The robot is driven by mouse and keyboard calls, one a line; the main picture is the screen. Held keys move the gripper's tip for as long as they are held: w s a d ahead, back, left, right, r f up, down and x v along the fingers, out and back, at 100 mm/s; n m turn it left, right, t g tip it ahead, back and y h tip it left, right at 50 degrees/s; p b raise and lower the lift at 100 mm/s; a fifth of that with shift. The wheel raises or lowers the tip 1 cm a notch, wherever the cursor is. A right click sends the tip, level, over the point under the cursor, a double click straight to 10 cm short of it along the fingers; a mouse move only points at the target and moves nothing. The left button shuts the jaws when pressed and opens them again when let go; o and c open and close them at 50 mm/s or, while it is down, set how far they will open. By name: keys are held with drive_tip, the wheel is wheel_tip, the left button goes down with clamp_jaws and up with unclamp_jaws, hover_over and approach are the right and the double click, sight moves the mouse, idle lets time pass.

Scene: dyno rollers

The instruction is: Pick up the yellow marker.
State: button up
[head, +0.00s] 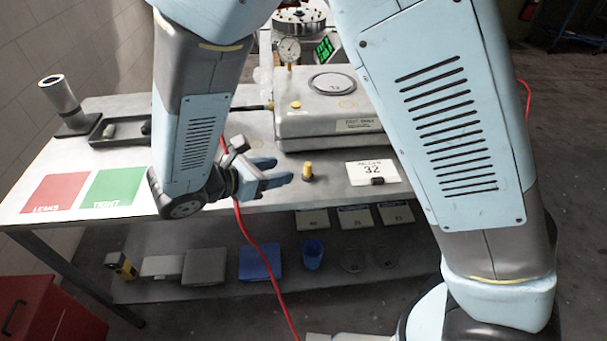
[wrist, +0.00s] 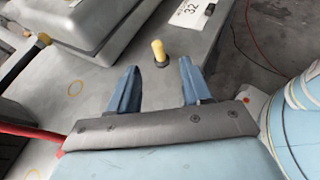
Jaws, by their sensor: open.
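The yellow marker (head: 308,170) stands upright on the bench top, a short yellow peg with a dark base. In the wrist view the marker (wrist: 158,50) is just beyond the fingertips and between their lines. My gripper (head: 287,170) is open and empty, with its blue fingers pointing at the marker from the left in the head view. The open fingers also show in the wrist view (wrist: 160,68). The marker is apart from both fingers.
A card reading 32 (head: 373,173) lies right of the marker. A grey metal case (head: 330,118) stands behind it. A red cable (head: 258,250) hangs over the bench's front edge. Red (head: 57,193) and green (head: 116,189) pads lie left. A lower shelf holds boxes and a blue cup (head: 312,255).

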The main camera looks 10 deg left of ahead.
drive_tip(key=shift+s+a+f+n+t, duration=0.3)
drive_tip(key=shift+a, duration=0.1)
drive_tip(key=shift+w+f, duration=0.1)
drive_tip(key=shift+f, duration=0.05)
approach(312, 173)
drive_tip(key=w+d, duration=0.1)
drive_tip(key=w+d+r, duration=0.1)
drive_tip(key=w, duration=0.1)
drive_tip(key=shift+w+d, duration=0.15)
drive_tip(key=shift+d, duration=0.25)
drive_tip(key=shift+x, duration=2.65)
drive_tip(key=shift+c, duration=0.2)
clamp_jaws()
